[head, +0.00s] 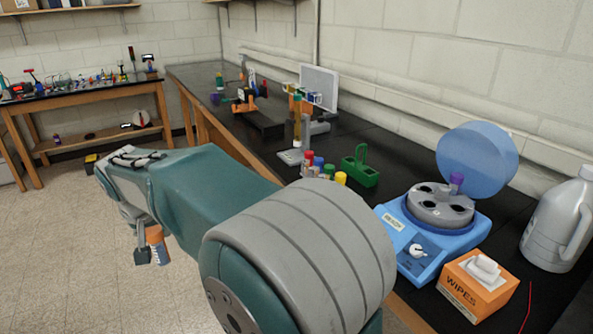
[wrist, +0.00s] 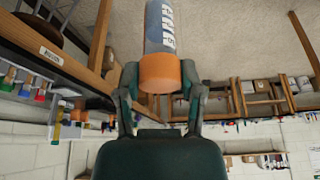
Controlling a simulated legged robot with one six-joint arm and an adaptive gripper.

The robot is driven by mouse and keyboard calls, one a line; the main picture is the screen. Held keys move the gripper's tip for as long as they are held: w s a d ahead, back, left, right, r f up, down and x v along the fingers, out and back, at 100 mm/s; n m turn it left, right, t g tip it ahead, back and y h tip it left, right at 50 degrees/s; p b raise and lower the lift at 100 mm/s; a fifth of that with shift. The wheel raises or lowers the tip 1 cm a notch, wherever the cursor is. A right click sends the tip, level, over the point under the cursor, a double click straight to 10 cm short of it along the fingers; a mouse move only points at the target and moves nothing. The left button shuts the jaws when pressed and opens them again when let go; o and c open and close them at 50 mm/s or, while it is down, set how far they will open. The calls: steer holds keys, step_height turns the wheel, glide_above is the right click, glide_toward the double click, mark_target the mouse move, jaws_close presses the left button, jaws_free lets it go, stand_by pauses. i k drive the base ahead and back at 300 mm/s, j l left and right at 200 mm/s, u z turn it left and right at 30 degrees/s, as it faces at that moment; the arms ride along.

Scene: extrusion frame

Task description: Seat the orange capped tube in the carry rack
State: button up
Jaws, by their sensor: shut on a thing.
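My gripper (head: 148,250) hangs low over the floor at the left, off the bench. It is shut on the orange capped tube, whose orange cap (head: 154,234) shows beside a finger in the head view, with part of its body below. In the wrist view, my gripper (wrist: 160,85) has its fingers on both sides of the orange cap (wrist: 168,72); the clear, labelled tube body (wrist: 160,25) runs out of the top. A green rack with a raised handle (head: 361,170), apparently the carry rack, stands on the black bench, well right of my gripper. Its slots are too small to make out.
Several capped tubes (head: 321,166) stand left of the green rack, partly behind my arm. A blue centrifuge (head: 420,258) with its lid up, an orange wipes box (head: 476,287) and a grey jug (head: 556,225) stand on the right. Open floor lies around my gripper.

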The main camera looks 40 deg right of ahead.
mark_target(365, 175)
steer(key=i+j+u, duration=0.1)
steer(key=u, duration=2.5)
steer(key=l+u, duration=0.3)
steer(key=l+z, duration=1.2)
steer(key=z, duration=0.2)
steer(key=l+z, duration=0.25)
steer(key=z, duration=0.2)
steer(key=l+z, duration=0.25)
steer(key=z, duration=0.2)
steer(key=l+z, duration=0.1)
steer(key=z, duration=0.4)
steer(key=l+z, duration=0.15)
steer(key=z, duration=0.3)
steer(key=i+z, duration=0.1)
steer(key=z, duration=0.4)
steer(key=l+z, duration=0.15)
steer(key=z, duration=0.35)
steer(key=i+z, duration=0.1)
steer(key=z, duration=0.35)
steer(key=i+z, duration=0.1)
steer(key=z, duration=0.4)
